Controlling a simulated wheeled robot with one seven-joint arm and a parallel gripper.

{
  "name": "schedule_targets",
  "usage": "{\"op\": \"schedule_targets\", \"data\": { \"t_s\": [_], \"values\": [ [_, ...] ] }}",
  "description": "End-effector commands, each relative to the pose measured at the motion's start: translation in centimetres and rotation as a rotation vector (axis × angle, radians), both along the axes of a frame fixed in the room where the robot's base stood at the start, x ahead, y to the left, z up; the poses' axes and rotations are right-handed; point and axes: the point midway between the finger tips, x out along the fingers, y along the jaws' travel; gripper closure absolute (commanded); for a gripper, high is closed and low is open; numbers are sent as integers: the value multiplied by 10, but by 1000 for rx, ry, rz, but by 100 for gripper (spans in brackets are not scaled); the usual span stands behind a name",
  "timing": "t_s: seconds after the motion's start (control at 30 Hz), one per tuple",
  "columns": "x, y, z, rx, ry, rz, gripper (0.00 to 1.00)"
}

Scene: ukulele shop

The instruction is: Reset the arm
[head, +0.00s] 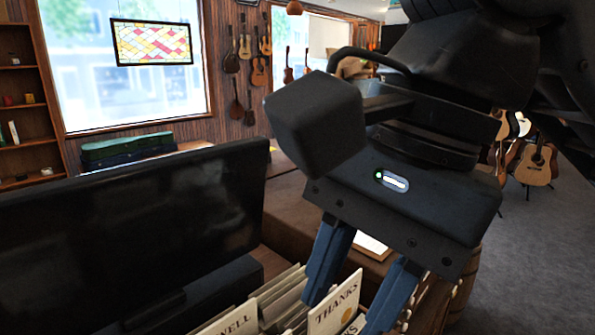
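My gripper (350,312) hangs from my dark arm at the right of the middle in the head view, pointing down. Its two blue fingers are spread wide apart, with a clear gap between them. The fingers reach down to a group of greeting cards (280,297). A card reading "THANKS" (336,300) shows in the gap between the fingers. It does not fill the gap, and nothing is seen gripped. The right fingertip is close to the bottom edge of the picture. Whether a finger touches a card cannot be told.
A dark monitor (140,235) stands close at the left. A brown counter (290,205) lies behind my gripper. Guitars stand at the right, one on a stand (535,160). A shelf (25,120) is at the far left. Grey floor (540,260) is open at the right.

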Motion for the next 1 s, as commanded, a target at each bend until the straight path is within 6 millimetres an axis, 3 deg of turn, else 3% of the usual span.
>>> {"op": "schedule_targets", "data": {
  "t_s": [0.27,0.4,0.6,0.8,1.0],
  "values": [
    [-1,49,-2,316,-26,107,61],
    [1,80,4,555,-81,155,61],
    [13,107,15,858,-208,156,61],
    [31,113,18,1088,-380,80,61],
    [51,101,6,1214,-585,-55,61]
  ]
}}
